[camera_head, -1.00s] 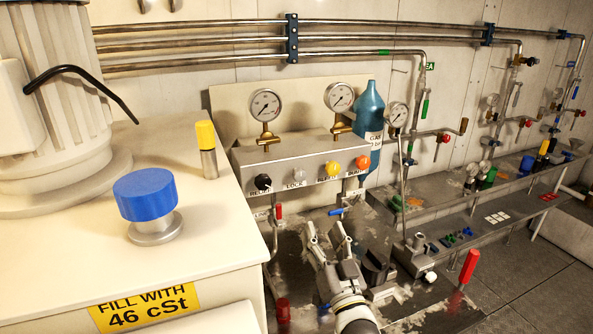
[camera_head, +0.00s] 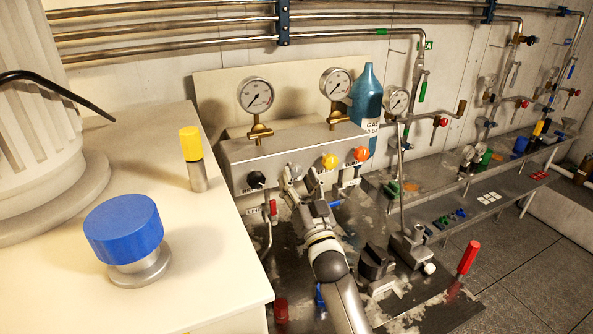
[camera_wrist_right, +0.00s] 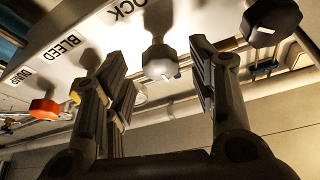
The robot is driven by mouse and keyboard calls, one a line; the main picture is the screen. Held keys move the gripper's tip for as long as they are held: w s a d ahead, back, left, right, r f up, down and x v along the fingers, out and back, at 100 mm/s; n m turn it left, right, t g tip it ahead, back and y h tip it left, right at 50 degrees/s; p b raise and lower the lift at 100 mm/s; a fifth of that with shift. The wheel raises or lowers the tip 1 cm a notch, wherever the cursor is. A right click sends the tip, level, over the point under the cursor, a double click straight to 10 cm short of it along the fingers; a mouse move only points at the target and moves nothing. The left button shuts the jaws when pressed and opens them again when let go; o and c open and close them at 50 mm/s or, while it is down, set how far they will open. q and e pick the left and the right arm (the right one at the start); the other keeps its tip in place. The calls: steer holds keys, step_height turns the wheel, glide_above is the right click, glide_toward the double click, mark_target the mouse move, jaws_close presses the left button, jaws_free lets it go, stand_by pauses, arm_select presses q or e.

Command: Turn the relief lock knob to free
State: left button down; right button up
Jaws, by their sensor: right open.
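The lock knob is pale grey and faceted. In the right wrist view the lock knob (camera_wrist_right: 160,62) sits between my open right fingers (camera_wrist_right: 160,88), below a partly cut label reading "OCK". No contact with either finger is clear. In the head view my right gripper (camera_head: 301,181) is raised to the front of the grey panel box (camera_head: 290,149), and its fingers partly hide the lock knob (camera_head: 296,170). The black relief knob (camera_head: 257,179) is just left of the gripper; it also shows in the wrist view (camera_wrist_right: 270,20). My left gripper is not in view.
The yellow bleed knob (camera_head: 329,161) and orange dump knob (camera_head: 361,154) are close right of the gripper. Two gauges (camera_head: 256,95) (camera_head: 336,83) stand above the box. A white cabinet top (camera_head: 130,180) with a blue cap (camera_head: 123,227) is at left.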

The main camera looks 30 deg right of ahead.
steer(key=shift+x, duration=0.9)
steer(key=shift+c, duration=1.8)
steer(key=c, duration=0.6)
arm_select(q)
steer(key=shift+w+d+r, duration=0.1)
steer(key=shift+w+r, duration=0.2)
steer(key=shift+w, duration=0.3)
arm_select(e)
steer(key=shift+c, duration=0.2)
